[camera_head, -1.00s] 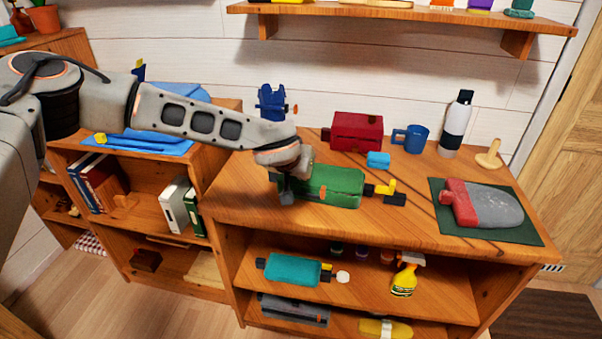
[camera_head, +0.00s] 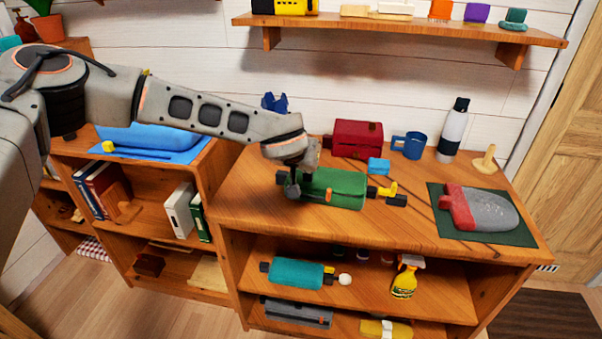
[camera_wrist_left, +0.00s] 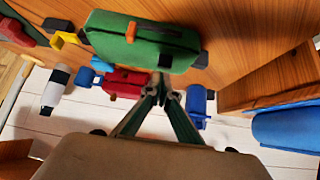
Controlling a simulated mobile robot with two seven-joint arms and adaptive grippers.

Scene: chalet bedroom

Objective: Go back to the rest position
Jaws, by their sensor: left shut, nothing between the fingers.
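My left arm reaches in from the left in the head view. Its gripper (camera_head: 292,190) points down at the left end of a green case (camera_head: 335,188) on the wooden cabinet top. In the left wrist view the two fingers (camera_wrist_left: 163,88) come together at their tips with nothing between them. The green case (camera_wrist_left: 140,42) lies beyond the fingertips there; I cannot tell whether they touch it. My right gripper is in neither view.
On the cabinet top (camera_head: 245,205) stand a red box (camera_head: 357,140), blue mug (camera_head: 409,145), flask (camera_head: 453,130) and small cyan block (camera_head: 378,166). A blue object (camera_head: 275,102) is partly behind my arm. A wall shelf (camera_head: 400,27) hangs above.

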